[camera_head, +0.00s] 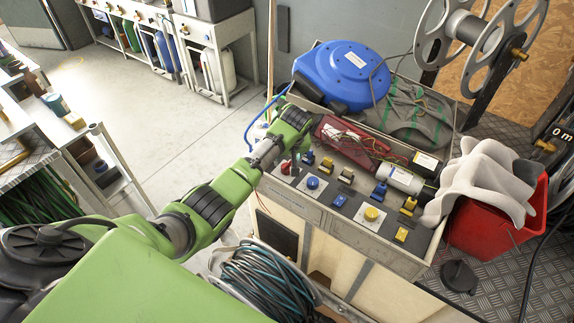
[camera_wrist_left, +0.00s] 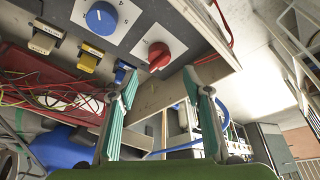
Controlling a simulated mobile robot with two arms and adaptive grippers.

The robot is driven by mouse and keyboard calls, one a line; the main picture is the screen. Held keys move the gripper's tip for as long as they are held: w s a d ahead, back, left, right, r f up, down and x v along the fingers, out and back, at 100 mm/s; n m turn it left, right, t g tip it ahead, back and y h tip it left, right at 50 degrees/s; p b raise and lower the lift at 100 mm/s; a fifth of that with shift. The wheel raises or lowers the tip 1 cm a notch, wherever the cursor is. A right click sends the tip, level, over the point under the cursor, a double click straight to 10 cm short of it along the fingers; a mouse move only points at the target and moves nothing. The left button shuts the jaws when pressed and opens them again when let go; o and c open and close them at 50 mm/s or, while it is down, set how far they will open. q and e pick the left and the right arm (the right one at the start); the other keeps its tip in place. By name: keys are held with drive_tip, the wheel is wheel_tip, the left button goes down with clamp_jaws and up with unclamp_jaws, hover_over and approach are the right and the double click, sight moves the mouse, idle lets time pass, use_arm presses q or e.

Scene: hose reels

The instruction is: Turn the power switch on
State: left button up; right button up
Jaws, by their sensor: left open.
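A red rotary knob (camera_wrist_left: 159,56) on a grey panel shows in the left wrist view, between and just beyond my fingertips. In the head view the red knob (camera_head: 285,167) is at the panel's left end, partly covered by my gripper. My left gripper (camera_head: 293,150) is over this end of the panel. Its two teal fingers (camera_wrist_left: 160,92) are spread open with nothing between them, apart from the knob.
A blue knob (camera_wrist_left: 101,18) sits beside the red one; several yellow and blue switches line the console (camera_head: 340,207). A blue hose reel (camera_head: 345,72) stands behind. A red bucket (camera_head: 500,215) with a grey cloth (camera_head: 482,180) is at right.

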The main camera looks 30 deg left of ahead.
sight(287, 165)
use_arm(q)
drive_tip(key=b+x, duration=0.1)
drive_tip(key=x, duration=0.5)
drive_tip(key=shift+w+f+b, duration=0.2)
drive_tip(key=shift+f+b, duration=0.1)
drive_tip(key=shift+f, duration=0.1)
drive_tip(key=shift+w+a+f, duration=0.15)
drive_tip(key=shift+w+f, duration=0.05)
drive_tip(key=shift+f, duration=0.25)
use_arm(e)
drive_tip(key=shift+w+a+f, duration=0.25)
drive_tip(key=shift+w+f, duration=0.65)
drive_tip(key=shift+f, duration=0.05)
use_arm(q)
drive_tip(key=c, duration=1.1)
